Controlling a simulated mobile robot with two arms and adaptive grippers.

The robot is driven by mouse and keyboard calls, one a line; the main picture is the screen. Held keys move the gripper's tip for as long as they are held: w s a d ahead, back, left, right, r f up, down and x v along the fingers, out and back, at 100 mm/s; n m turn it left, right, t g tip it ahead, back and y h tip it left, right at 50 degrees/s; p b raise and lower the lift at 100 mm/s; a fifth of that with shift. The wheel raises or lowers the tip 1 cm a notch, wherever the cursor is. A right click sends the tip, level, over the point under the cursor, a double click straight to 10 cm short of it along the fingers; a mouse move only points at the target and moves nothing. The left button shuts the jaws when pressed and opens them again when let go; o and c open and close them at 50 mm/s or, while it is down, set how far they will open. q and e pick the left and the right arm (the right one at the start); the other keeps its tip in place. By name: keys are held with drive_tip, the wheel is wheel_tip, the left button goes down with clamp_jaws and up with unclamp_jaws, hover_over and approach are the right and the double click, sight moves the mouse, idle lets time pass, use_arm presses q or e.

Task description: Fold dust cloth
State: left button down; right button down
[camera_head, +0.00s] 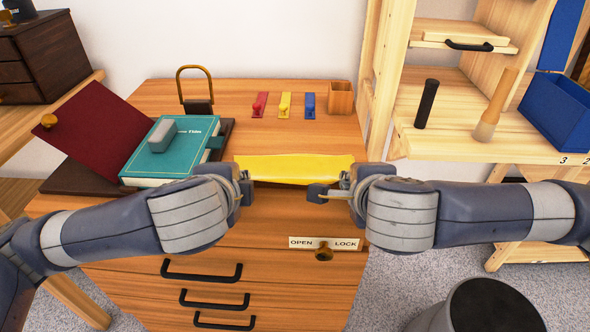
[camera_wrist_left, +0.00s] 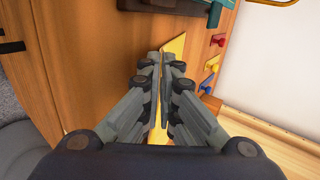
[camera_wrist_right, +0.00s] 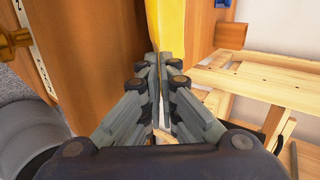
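The yellow dust cloth (camera_head: 295,168) is a long, narrow strip across the front of the wooden cabinet top. My left gripper (camera_head: 244,185) is at its left end, and my right gripper (camera_head: 342,188) is at its right end. In the left wrist view the fingers (camera_wrist_left: 162,62) are nearly together, with yellow cloth (camera_wrist_left: 176,44) beyond and between them. In the right wrist view the fingers (camera_wrist_right: 158,62) are closed at the edge of the cloth (camera_wrist_right: 166,25). Whether the cloth touches the top along its length is hard to tell.
Behind the cloth stand red (camera_head: 260,105), yellow (camera_head: 284,105) and blue (camera_head: 308,106) pegs and a small wooden cup (camera_head: 341,98). A teal book (camera_head: 175,165) with a grey block (camera_head: 162,134) lies left. A wooden shelf (camera_head: 460,145) stands right.

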use_arm(q)
drive_tip(key=c, duration=1.5)
unclamp_jaws()
use_arm(e)
drive_tip(key=c, duration=1.5)
unclamp_jaws()
